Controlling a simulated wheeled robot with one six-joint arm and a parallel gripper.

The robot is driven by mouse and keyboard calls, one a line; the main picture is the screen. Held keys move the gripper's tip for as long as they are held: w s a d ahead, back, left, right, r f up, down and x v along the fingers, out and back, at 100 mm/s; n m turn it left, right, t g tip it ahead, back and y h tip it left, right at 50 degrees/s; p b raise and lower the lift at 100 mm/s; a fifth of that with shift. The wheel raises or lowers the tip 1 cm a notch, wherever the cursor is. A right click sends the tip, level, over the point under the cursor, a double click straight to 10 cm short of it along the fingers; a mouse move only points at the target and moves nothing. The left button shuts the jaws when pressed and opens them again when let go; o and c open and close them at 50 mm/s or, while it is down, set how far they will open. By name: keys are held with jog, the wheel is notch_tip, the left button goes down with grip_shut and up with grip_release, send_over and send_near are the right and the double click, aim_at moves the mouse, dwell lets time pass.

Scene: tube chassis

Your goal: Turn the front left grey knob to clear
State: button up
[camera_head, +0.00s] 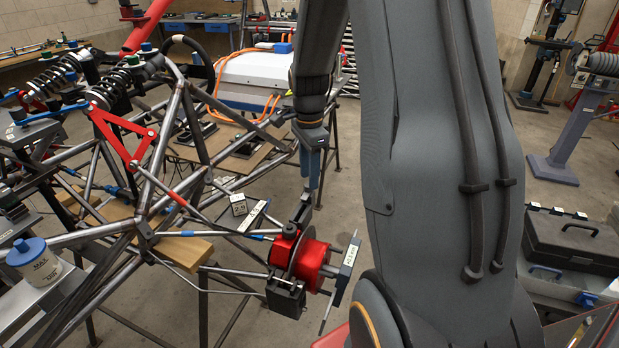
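I cannot pick out a grey knob with certainty. Coil-over dampers (110,92) stand on the tube chassis (168,120) at the left, with small blue and green caps at their tops. The red wheel hub (312,258) is at the chassis corner, lower centre, with a black caliper-like block (286,297) below it. My gripper (306,200) points down just above the hub, beside a dark part on top of it. Its fingertips are small and dark here, so I cannot tell whether it is open or touching anything. My arm hides much of the centre right.
A white labelled tub with a blue lid (32,262) stands at the lower left. A marked plate (347,268) sticks out right of the hub. A small white labelled block (238,204) lies near the chassis. A black toolbox (574,241) stands at the right. Open floor shows beyond.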

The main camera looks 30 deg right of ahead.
aim_at(306, 192)
jog(key=shift+f, duration=1.15)
grip_shut()
